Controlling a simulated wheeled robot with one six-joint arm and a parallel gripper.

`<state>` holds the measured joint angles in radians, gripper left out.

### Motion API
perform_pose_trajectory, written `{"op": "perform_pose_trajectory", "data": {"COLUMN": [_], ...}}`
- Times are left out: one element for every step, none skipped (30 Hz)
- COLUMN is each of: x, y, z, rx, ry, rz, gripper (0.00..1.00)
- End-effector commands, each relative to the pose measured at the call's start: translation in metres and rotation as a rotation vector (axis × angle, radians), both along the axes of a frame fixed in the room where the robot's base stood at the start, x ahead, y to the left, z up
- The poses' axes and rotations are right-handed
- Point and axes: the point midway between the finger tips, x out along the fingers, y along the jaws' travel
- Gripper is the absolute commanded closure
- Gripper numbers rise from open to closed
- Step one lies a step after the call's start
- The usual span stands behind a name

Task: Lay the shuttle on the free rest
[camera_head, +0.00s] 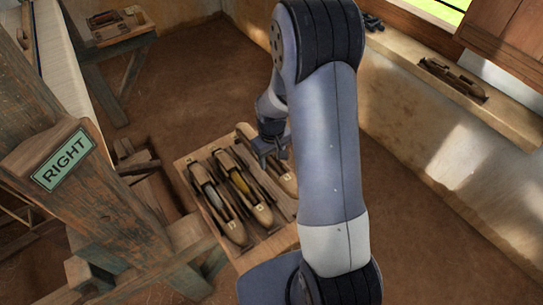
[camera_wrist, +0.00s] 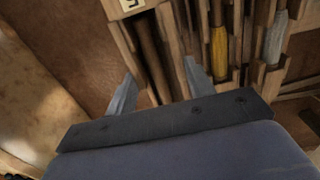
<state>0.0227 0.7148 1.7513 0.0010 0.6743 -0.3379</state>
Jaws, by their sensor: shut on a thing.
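My gripper (camera_head: 268,150) is shut on a wooden shuttle (camera_head: 280,174) at the right of the low wooden stand (camera_head: 180,166). The wrist view shows this shuttle (camera_wrist: 149,52) between the fingers (camera_wrist: 157,84), with a brown bobbin and a pale number label at one end. My arm hides part of it in the head view; I cannot tell whether it touches the stand. Beside it lie a shuttle with yellow thread (camera_head: 240,184) and one with pale grey thread (camera_head: 215,198). No free rest can be made out clearly.
A wooden post with a green RIGHT sign (camera_head: 63,160) stands left of the stand. A small bench (camera_head: 125,35) at the back left bears shuttle-like things. A dark wooden piece (camera_head: 453,78) lies on the right wall ledge (camera_head: 495,112). Bare floor lies behind the stand.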

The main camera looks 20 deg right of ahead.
Motion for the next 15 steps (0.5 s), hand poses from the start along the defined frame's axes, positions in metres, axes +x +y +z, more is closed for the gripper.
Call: {"op": "perform_pose_trajectory", "data": {"x": [0.000,0.000,0.000,0.000,0.000,0.000,0.000,0.000,0.000,0.000,0.000,0.000,0.000,0.000,0.000], "y": [0.000,0.000,0.000,0.000,0.000,0.000,0.000,0.000,0.000,0.000,0.000,0.000,0.000,0.000,0.000], "z": [-0.004,-0.006,-0.009,-0.011,-0.014,-0.017,-0.019,-0.022,-0.025,-0.027,-0.030,-0.033,-0.035,-0.038,-0.041], "rx": [0.000,0.000,0.000,0.000,0.000,0.000,0.000,0.000,0.000,0.000,0.000,0.000,0.000,0.000,0.000], "ry": [0.000,0.000,0.000,0.000,0.000,0.000,-0.001,-0.001,-0.001,-0.001,-0.001,-0.001,0.000,0.000,0.000], "rz": [0.000,0.000,0.000,0.000,0.000,0.000,0.000,0.000,0.000,0.000,0.000,0.000,0.000,0.000,0.000], "gripper": [0.80,0.80,0.80,0.80,0.80,0.80,0.80,0.80,0.80,0.80,0.80,0.80,0.80,0.80,0.80]}}
